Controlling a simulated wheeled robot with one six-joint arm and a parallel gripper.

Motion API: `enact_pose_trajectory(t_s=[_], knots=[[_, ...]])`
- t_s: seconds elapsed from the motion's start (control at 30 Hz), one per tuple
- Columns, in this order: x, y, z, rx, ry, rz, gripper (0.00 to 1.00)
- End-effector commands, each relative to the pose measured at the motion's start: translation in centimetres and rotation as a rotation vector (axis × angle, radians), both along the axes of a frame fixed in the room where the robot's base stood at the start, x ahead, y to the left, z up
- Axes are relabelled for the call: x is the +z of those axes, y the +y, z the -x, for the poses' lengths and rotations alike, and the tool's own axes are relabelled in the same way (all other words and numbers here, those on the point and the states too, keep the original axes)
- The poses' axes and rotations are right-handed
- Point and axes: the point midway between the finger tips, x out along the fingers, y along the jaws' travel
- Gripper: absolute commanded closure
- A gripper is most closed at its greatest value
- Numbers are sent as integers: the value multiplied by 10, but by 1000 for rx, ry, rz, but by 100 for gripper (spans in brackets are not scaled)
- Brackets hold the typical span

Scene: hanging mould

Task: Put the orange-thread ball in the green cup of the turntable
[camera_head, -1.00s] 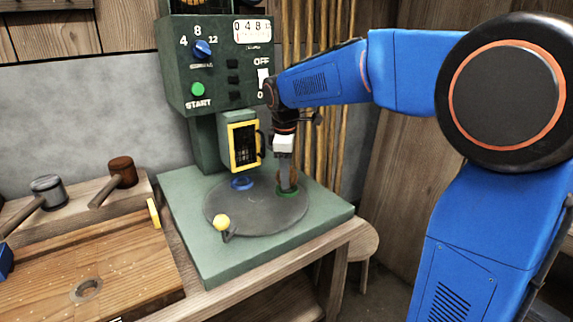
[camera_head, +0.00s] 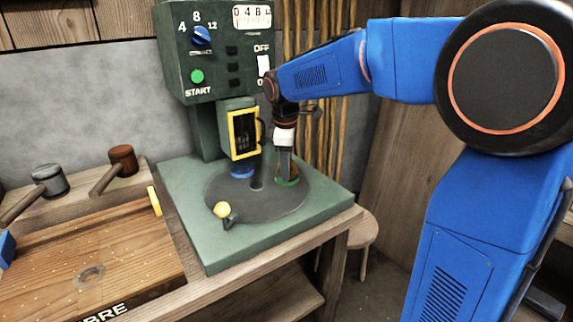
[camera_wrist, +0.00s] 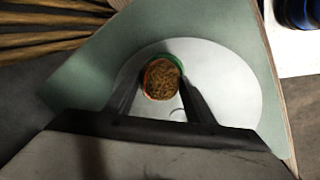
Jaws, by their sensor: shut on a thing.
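The grey round turntable (camera_head: 258,207) lies on the green machine base, and its light disc fills the middle of the wrist view (camera_wrist: 235,95). My gripper (camera_head: 287,180) points down at the right side of the turntable, at the green cup (camera_head: 296,183). In the wrist view, my gripper (camera_wrist: 160,95) is shut on the brown-orange thread ball (camera_wrist: 162,80). The cup's green rim (camera_wrist: 176,60) shows behind the ball's upper right edge. I cannot tell how deep the ball sits. In the head view the ball is hidden. A blue cup (camera_head: 242,172) is at the turntable's back.
The green machine (camera_head: 215,60) stands behind the turntable, with a yellow-framed box (camera_head: 243,133) close to my gripper's left. A wooden workbench (camera_head: 90,255) with two mallets is at left. A stool (camera_head: 362,228) stands at right.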

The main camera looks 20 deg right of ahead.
Motion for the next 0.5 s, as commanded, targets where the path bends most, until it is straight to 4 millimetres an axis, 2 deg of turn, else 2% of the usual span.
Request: enact_pose_trajectory(t_s=[0.03,0.07,0.1,0.13,0.5], knots=[[0,0,0,0,0,0,76],[0,0,0,0,0,0,44],[0,0,0,0,0,0,34],[0,0,0,0,0,0,29],[4,0,0,0,-1,-1,29]])
